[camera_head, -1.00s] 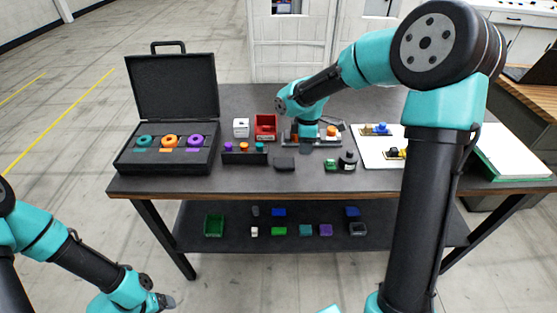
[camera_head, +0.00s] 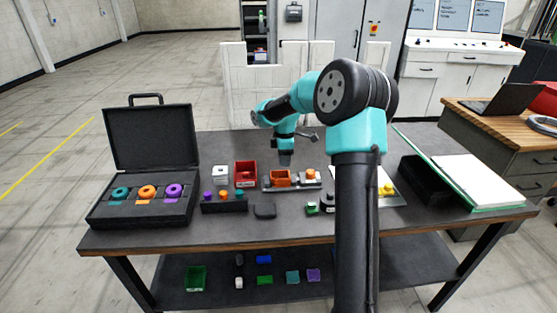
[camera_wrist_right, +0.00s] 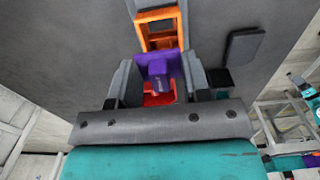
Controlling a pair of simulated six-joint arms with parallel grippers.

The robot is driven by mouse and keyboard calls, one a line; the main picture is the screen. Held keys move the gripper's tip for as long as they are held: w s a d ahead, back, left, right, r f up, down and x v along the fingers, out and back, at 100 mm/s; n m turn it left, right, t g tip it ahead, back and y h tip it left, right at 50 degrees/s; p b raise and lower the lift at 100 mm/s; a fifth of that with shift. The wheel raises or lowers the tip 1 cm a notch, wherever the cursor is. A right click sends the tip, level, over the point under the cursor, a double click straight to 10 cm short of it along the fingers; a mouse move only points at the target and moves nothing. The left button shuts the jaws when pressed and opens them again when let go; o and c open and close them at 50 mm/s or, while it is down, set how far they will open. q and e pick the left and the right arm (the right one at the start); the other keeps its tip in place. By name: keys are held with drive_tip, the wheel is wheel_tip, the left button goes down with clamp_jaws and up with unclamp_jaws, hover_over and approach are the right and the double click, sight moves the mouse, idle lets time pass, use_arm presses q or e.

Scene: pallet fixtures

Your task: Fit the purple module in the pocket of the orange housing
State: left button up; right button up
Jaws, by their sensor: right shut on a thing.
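The orange housing (camera_head: 281,178) sits on a grey pallet fixture (camera_head: 273,188) near the middle of the table. My right gripper (camera_head: 285,161) points down just above and behind it in the head view. In the right wrist view, the right gripper (camera_wrist_right: 160,84) is shut on the purple module (camera_wrist_right: 160,68), which lies between the two grey fingers. The orange housing (camera_wrist_right: 158,24) shows beyond the module there, with its open frame partly in view. The module is too hidden to make out in the head view. My left gripper is out of view.
An open black case (camera_head: 146,213) with coloured rings stands at left. A red bin (camera_head: 246,184), a white block (camera_head: 220,182) and a dark rack (camera_head: 224,208) are left of the fixture. A dark pad (camera_head: 265,211) and a green item (camera_head: 312,208) lie in front.

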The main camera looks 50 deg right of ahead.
drive_tip(key=shift+f, duration=0.15)
drive_tip(key=shift+f, duration=2.65)
drive_tip(key=o, duration=1)
drive_tip(key=shift+c, duration=1.3)
drive_tip(key=shift+r, duration=0.1)
drive_tip(key=shift+r, duration=3.95)
drive_tip(key=shift+a, duration=0.15)
